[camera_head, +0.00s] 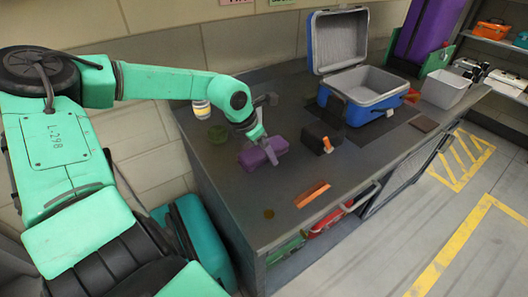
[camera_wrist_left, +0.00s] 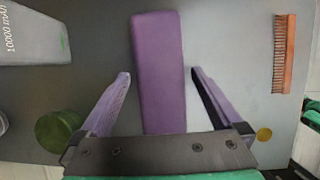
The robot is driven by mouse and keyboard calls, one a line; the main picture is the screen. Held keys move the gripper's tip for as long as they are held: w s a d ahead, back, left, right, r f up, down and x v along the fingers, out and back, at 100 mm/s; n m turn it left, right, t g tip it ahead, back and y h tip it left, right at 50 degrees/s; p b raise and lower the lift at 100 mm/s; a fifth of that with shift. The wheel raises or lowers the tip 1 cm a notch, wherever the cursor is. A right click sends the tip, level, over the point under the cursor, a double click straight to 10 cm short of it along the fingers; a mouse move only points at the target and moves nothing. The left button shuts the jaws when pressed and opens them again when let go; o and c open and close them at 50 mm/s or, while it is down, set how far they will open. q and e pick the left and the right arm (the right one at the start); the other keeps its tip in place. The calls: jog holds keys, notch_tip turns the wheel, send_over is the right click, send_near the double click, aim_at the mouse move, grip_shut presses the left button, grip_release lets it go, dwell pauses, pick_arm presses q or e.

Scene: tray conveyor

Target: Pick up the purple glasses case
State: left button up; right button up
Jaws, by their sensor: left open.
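The purple glasses case (camera_head: 248,158) lies on the dark counter top. In the left wrist view the case (camera_wrist_left: 160,50) is a long purple block running up the middle of the picture. My left gripper (camera_head: 266,152) is over the case in the head view and hides part of it. In the wrist view the left gripper (camera_wrist_left: 161,76) is open, with one finger on each side of the case and a visible gap on both sides. I cannot tell how far above the counter the fingertips are. My right gripper is not in view.
An orange comb (camera_head: 312,194) and a small round yellowish disc (camera_head: 269,213) lie nearer the front edge. A black box (camera_head: 318,136) is right of the case. A green round item (camera_head: 218,133) is to its left. An open blue cooler (camera_head: 345,108) stands further back.

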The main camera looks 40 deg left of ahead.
pick_arm(q)
jog(key=shift+r, duration=0.1)
jog(key=c, duration=1.5)
jog(key=shift+o, duration=0.2)
